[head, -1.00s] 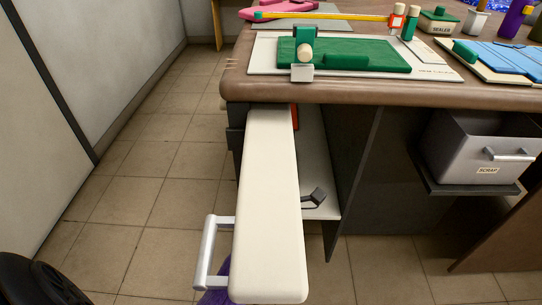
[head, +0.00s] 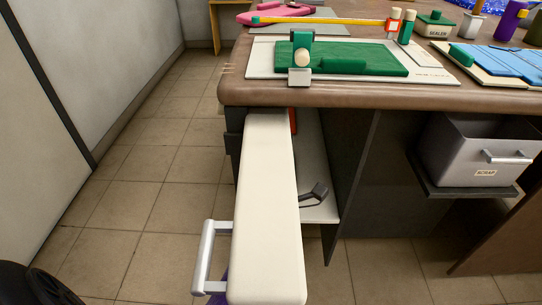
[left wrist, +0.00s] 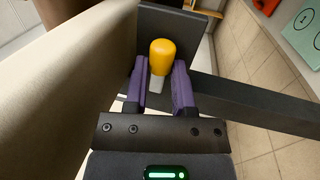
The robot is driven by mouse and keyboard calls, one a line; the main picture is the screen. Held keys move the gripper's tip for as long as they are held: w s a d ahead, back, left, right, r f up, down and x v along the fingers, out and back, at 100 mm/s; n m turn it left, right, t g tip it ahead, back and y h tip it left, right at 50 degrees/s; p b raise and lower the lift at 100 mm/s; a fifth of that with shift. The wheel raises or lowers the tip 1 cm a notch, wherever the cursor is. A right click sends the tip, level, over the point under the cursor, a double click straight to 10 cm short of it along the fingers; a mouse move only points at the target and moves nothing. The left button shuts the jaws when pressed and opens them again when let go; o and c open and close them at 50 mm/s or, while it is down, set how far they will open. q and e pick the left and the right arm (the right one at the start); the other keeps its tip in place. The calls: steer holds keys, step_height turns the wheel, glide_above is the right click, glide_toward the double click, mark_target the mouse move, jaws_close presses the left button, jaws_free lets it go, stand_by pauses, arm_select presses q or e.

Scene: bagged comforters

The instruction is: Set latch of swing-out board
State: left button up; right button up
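The cream swing-out board (head: 268,215) sticks out from the desk's left end toward me. A silver handle (head: 205,258) is on its left side. In the left wrist view the board's pale surface (left wrist: 60,90) fills the left. A yellow knob on a pale stem (left wrist: 162,57), seemingly the latch, stands in front of a dark plate (left wrist: 185,30). My left gripper (left wrist: 160,72) has its purple fingers on either side of the knob and stem, apart, with a gap visible at the stem. In the head view only a bit of purple shows below the handle. My right gripper is out of view.
The brown desk top (head: 400,95) holds a green pad (head: 350,58) and other items. A grey scrap bin (head: 475,150) sits under it at right. A dark bar (left wrist: 250,108) crosses the left wrist view's right side. Tiled floor (head: 150,190) is clear at left.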

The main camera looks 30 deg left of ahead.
arm_select(q)
steer(key=shift+o, duration=0.8)
steer(key=p+v, duration=0.1)
steer(key=v, duration=0.9)
steer(key=shift+f, duration=0.15)
